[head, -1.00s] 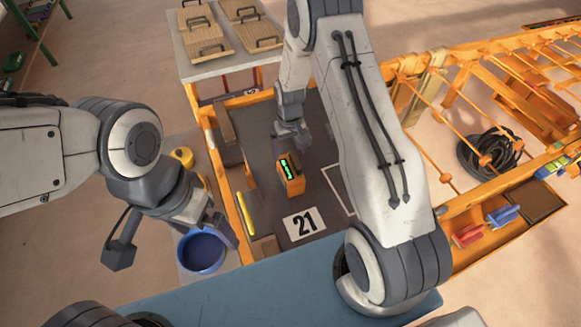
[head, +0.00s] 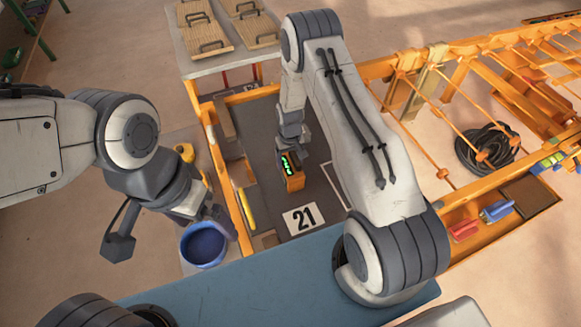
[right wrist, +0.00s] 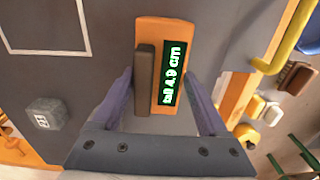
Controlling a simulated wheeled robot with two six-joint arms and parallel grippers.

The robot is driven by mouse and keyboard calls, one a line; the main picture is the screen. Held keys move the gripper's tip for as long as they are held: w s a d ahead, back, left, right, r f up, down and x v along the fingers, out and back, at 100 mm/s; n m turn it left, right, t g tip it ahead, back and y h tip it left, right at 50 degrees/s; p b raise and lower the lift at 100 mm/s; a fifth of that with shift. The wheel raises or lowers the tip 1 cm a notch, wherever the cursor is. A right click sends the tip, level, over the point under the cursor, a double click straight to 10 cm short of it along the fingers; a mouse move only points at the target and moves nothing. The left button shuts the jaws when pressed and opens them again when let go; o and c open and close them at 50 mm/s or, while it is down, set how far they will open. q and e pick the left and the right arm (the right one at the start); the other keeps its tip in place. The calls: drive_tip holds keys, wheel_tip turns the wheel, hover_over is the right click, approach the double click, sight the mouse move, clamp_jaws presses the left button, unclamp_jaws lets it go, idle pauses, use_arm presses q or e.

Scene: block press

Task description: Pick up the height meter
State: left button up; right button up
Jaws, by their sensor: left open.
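The height meter (head: 294,181) is an orange box with a green lit display, standing on the dark grey floor of the orange-framed bench. In the right wrist view the meter (right wrist: 157,40) shows "tall 4.9 cm" and a dark brown bar along one side. My right gripper (head: 292,157) is at the meter, its tips partly hidden in the head view. In the right wrist view its two fingers (right wrist: 162,80) stand apart on either side of the meter, with no clear grip. My left gripper (head: 226,222) is open and empty beside the blue bowl.
A blue bowl (head: 203,245) and a yellow object (head: 184,152) stand left of the bench. A "21" card (head: 301,219) lies in front of the meter. A grey cube (right wrist: 45,114) shows in the right wrist view. Wooden boards with handles (head: 206,36) lie at the back.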

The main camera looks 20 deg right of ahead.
drive_tip(key=c, duration=1)
drive_tip(key=shift+r, duration=0.15)
